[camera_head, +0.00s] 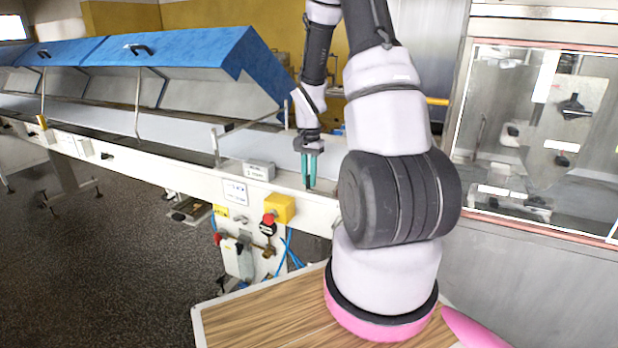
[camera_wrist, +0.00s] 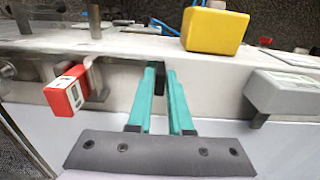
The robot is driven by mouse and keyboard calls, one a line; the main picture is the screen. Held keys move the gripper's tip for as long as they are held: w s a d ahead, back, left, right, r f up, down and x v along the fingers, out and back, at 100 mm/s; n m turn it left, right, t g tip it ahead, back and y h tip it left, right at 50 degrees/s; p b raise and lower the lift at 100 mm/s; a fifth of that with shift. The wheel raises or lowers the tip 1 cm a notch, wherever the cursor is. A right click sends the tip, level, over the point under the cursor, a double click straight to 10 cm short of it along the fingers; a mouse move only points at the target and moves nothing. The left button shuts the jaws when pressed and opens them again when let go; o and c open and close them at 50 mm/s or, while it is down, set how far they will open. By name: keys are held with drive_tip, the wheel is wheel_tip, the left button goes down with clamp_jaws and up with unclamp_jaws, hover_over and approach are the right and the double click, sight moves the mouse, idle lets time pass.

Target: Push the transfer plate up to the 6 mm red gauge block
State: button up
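The red gauge block (camera_wrist: 72,95), with a white marked face, sits at the left in the wrist view beside a small metal bracket (camera_wrist: 97,78). I cannot make it out in the head view. My gripper (camera_head: 309,182) points down over the conveyor's near rail. Its teal fingers (camera_wrist: 160,72) are close together in the wrist view, to the right of the red block and apart from it. A narrow dark strip shows between the fingertips; I cannot tell whether it is a held part or a gap. I cannot clearly single out the transfer plate.
A grey box (camera_head: 258,170) stands on the conveyor rail (camera_head: 190,179), left of the gripper; it also shows in the wrist view (camera_wrist: 285,93). A yellow switch box (camera_head: 280,207) is on the rail's front. Blue hoods (camera_head: 175,50) cover the belt. A glass-fronted cabinet (camera_head: 545,140) stands right.

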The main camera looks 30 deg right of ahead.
clamp_jaws()
drive_tip(key=shift+s+d, duration=0.25)
drive_tip(key=shift+s, duration=0.1)
drive_tip(key=o, duration=0.6)
unclamp_jaws()
wheel_tip(320, 180, up, 11)
drive_tip(key=shift+f, duration=0.1)
